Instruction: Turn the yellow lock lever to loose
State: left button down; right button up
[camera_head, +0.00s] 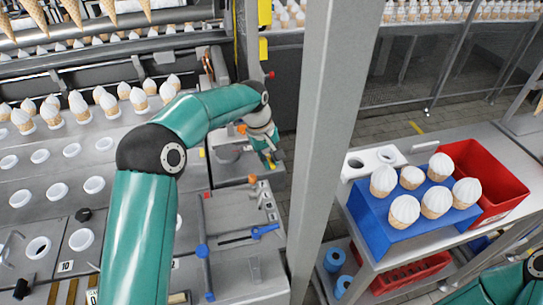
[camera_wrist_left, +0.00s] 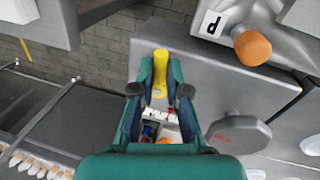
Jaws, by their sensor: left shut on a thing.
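The yellow lock lever (camera_wrist_left: 160,68) stands out at the top middle of the left wrist view. My left gripper (camera_wrist_left: 160,92) is shut on it, one finger on each side, with the lever's outer part showing beyond the fingertips. In the head view my left arm reaches over the machine, and the left gripper (camera_head: 269,157) is at the machine's right side, small and partly hidden by its own wrist. The lever's details cannot be made out there. My right arm shows only at the bottom right corner, and its gripper is out of view.
A grey post (camera_head: 330,130) stands close to the right of my left arm. An orange knob (camera_wrist_left: 253,48) and a dark round knob (camera_wrist_left: 238,134) are beside the gripper. A blue holder (camera_head: 385,222) with several white-topped cones and a red bin (camera_head: 490,170) stand on the right.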

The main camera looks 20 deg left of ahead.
pick_arm(q)
jog(key=shift+a+r+m, duration=0.15)
jog(key=shift+a+m, duration=0.05)
jog(key=shift+m, duration=0.3)
jog(key=c, duration=1.2)
grip_release()
jog(key=r, duration=0.3)
jog(key=s+a+r, duration=0.1)
jog(key=r, duration=0.7)
jog(key=shift+s+a+r, duration=0.2)
jog(key=shift+a+r, duration=0.05)
jog(key=shift+a, duration=0.15)
